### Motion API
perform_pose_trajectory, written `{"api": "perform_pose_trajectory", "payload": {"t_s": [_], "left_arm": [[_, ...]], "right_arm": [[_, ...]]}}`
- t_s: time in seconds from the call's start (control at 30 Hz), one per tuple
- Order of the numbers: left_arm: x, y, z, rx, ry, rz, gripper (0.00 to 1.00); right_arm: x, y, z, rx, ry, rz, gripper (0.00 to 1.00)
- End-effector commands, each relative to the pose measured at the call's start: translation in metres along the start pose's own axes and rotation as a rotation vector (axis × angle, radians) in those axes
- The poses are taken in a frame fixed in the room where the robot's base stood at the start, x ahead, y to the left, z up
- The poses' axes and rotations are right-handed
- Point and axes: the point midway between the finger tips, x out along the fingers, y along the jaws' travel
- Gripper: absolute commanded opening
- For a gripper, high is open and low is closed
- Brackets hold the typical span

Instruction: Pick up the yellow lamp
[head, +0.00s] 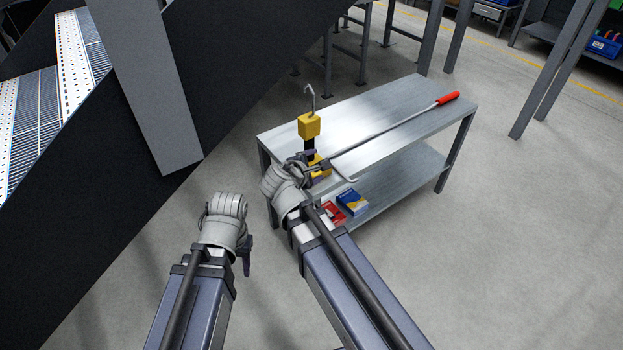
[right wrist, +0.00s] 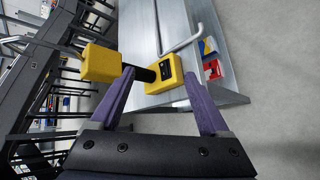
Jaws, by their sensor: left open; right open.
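The yellow lamp (head: 309,125) stands upright near the left end of the metal table. It has a yellow block on top with a metal hook, a black neck and a yellow base. In the right wrist view the lamp (right wrist: 165,76) shows sideways, its neck and base seen between the fingertips. My right gripper (right wrist: 159,77) is open at the lamp's lower part; I cannot tell if it touches. In the head view the right wrist partly hides the lamp's base. My left gripper (head: 247,256) is open and empty, low and left of the table.
A long bar with a red grip (head: 448,98) lies across the metal table (head: 385,107), its bent end near the lamp. A red box (head: 333,213) and a blue box (head: 352,201) sit on the lower shelf. A dark stair side (head: 110,200) rises at left. Floor at right is clear.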

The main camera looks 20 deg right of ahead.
Motion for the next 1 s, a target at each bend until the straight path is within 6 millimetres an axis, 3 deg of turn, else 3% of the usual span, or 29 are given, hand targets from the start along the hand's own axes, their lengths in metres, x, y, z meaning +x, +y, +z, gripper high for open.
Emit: {"api": "perform_pose_trajectory", "payload": {"t_s": [0.03, 0.1, 0.3, 0.4, 0.6, 1.0], "left_arm": [[0.039, 0.004, -0.002, 0.001, 0.0, 0.0, 0.47], [0.064, 0.006, -0.004, 0.002, 0.001, -0.001, 0.47], [0.127, 0.012, -0.008, 0.005, 0.002, -0.001, 0.47], [0.15, 0.014, -0.009, 0.006, 0.002, -0.002, 0.47], [0.174, 0.017, -0.01, 0.008, 0.002, -0.002, 0.47], [0.176, 0.017, -0.011, 0.008, 0.002, -0.002, 0.47]], "right_arm": [[0.025, -0.012, -0.011, -0.092, -0.021, 0.063, 0.8], [0.042, -0.007, -0.015, -0.241, -0.058, 0.155, 0.8], [0.074, 0.004, -0.033, -0.658, -0.184, 0.371, 0.8], [0.084, 0.006, -0.043, -0.832, -0.244, 0.444, 0.8], [0.092, 0.01, -0.056, -1.054, -0.329, 0.524, 0.8], [0.1, 0.02, -0.059, -1.116, -0.353, 0.545, 0.8]]}}
